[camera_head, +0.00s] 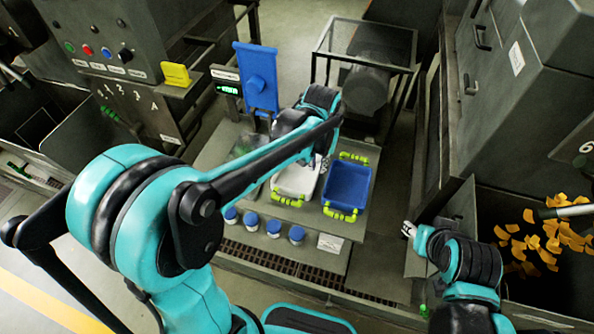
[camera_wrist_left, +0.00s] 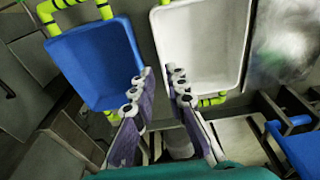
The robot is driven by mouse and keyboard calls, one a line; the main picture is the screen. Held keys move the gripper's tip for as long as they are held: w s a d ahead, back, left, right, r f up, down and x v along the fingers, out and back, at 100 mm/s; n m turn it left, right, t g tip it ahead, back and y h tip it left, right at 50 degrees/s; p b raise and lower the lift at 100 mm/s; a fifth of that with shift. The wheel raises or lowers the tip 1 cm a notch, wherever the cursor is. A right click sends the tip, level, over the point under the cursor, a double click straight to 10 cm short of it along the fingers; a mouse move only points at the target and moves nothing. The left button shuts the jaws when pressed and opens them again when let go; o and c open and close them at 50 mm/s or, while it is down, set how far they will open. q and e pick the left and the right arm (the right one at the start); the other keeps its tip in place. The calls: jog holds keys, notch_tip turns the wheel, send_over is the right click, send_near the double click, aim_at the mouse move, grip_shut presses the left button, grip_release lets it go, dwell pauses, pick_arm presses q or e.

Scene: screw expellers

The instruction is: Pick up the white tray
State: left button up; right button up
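The white tray (camera_head: 297,180) sits on the grey work surface, partly hidden by my left arm in the head view. In the left wrist view the white tray (camera_wrist_left: 200,45) shows at the upper middle, looking empty, with a yellow-green handle (camera_wrist_left: 212,100) at its near end. My left gripper (camera_head: 319,166) is over the gap between the white tray and the blue tray. In the wrist view the left gripper's fingers (camera_wrist_left: 158,72) are apart with nothing seen between them, near the white tray's lower left corner. My right gripper (camera_head: 408,230) is at the right, away from the trays; its opening is too small to judge.
A blue tray (camera_head: 347,184) with yellow-green handles stands right beside the white one. Several blue-lidded jars (camera_head: 273,227) line the front. A blue upright panel (camera_head: 258,77) and a dark framed machine (camera_head: 366,88) stand behind. A bin with orange pieces (camera_head: 540,240) is at right.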

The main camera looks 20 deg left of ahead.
aim_at(298, 173)
pick_arm(q)
jog(key=shift+f, duration=0.7)
jog(key=shift+w+d+f+b, duration=0.15)
jog(key=shift+f+b, duration=0.25)
jog(key=shift+f, duration=0.3)
jog(key=f, duration=0.1)
jog(key=f+b, duration=0.1)
jog(key=f, duration=0.1)
jog(key=shift+w+a+f, duration=0.25)
jog(key=shift+w+f, duration=0.1)
jog(key=shift+w, duration=0.05)
jog(key=shift+d+f, duration=0.1)
jog(key=shift+f, duration=0.25)
grip_shut()
jog(key=shift+r, duration=0.1)
